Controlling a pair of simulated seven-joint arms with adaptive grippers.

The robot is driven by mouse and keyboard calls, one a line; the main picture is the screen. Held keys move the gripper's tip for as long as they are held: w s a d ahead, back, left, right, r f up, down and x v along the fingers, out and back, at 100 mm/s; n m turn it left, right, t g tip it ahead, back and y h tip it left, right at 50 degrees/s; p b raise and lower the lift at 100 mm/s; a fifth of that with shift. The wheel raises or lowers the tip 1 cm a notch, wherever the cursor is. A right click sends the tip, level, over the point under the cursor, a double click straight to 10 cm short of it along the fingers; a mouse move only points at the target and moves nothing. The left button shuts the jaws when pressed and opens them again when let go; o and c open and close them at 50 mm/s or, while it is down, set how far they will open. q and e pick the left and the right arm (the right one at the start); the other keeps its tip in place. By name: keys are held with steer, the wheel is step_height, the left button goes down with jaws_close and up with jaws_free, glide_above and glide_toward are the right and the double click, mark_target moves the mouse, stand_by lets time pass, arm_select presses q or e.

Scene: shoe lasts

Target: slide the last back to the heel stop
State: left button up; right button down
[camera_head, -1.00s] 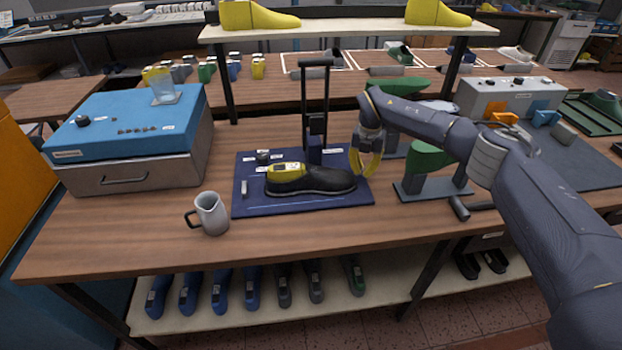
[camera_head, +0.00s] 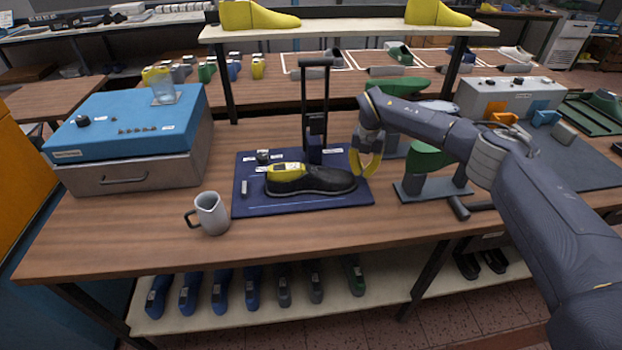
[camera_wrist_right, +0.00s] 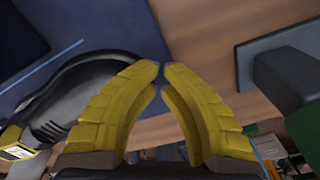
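The yellow last (camera_head: 287,171) sits inside a black shoe (camera_head: 322,181) lying on a dark blue board (camera_head: 300,205). The shoe's heel is on the left and its toe points right. My right gripper (camera_head: 366,174), with yellow fingers, is just right of the toe, low over the board's right edge. In the right wrist view the fingertips (camera_wrist_right: 161,68) nearly meet with nothing between them. The black shoe (camera_wrist_right: 75,105) and the last's label (camera_wrist_right: 15,152) show to the left of the fingers. I cannot tell whether the gripper touches the toe. My left gripper is out of view.
A black upright frame (camera_head: 314,110) stands behind the shoe. Small labelled parts (camera_head: 262,157) sit at the board's back left. A grey jug (camera_head: 210,213) stands left of the board. A green last on a stand (camera_head: 430,160) is to the right.

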mark_target(339, 171)
steer(key=shift+f, duration=0.8)
stand_by(0.5)
steer(key=shift+r, duration=0.3)
stand_by(0.3)
stand_by(0.5)
steer(key=shift+s+a, duration=0.1)
steer(key=shift+a, duration=1.7)
steer(key=shift+s+a, duration=0.15)
steer(key=shift+a, duration=2)
